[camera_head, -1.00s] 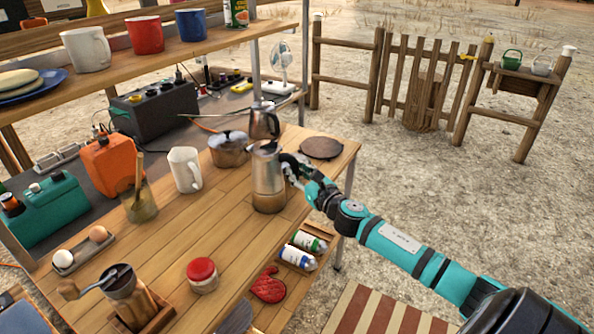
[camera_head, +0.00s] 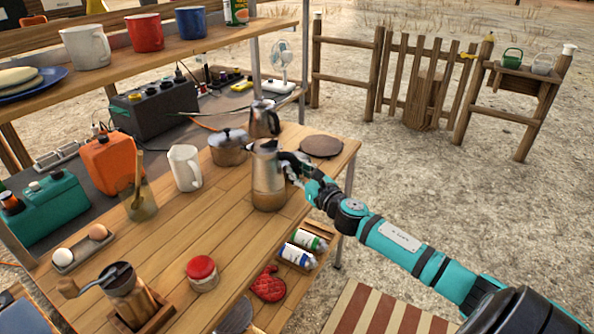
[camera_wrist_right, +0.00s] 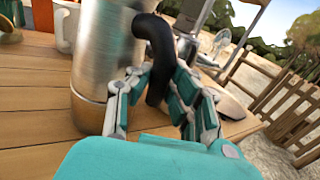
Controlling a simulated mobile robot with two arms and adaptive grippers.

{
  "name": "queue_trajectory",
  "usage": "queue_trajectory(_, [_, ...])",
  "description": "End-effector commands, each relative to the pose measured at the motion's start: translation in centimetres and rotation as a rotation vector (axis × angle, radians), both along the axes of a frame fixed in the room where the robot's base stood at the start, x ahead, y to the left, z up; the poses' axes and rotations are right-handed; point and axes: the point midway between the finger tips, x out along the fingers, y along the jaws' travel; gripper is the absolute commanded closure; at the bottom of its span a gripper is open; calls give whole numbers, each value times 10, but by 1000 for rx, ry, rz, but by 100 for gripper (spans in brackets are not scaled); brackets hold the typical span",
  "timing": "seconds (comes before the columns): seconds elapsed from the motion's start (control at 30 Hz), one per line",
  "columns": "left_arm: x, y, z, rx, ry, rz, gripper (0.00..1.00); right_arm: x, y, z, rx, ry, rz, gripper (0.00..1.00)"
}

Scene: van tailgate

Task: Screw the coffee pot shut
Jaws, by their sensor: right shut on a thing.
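The coffee pot (camera_head: 267,178), a steel moka pot with a copper-brown lower part, stands upright on the wooden table near its right edge. In the right wrist view the pot's steel body (camera_wrist_right: 112,45) fills the left, with its dark handle (camera_wrist_right: 155,55) curving down between my fingers. My right gripper (camera_head: 297,167) reaches in from the right and is shut on the handle; its teal fingers also show in the wrist view (camera_wrist_right: 160,98). A seam shows between the pot's upper and lower parts; how tight it is cannot be told. My left gripper is not in view.
A red-lidded jar (camera_head: 202,274) stands in front. The table between is clear.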

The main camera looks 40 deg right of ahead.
Motion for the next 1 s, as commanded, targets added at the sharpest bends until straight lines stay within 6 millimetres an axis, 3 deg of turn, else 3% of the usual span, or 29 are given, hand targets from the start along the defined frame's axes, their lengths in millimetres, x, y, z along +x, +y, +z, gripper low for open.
queue_trajectory(0.4, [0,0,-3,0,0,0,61,0,0,-3,0,-2,0,100])
queue_trajectory(0.43, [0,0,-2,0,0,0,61,0,0,-2,0,-2,0,80])
queue_trajectory(0.6, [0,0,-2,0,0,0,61,0,0,-3,0,-1,0,57])
queue_trajectory(1.0, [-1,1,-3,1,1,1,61,-9,0,-6,-1,4,0,56])
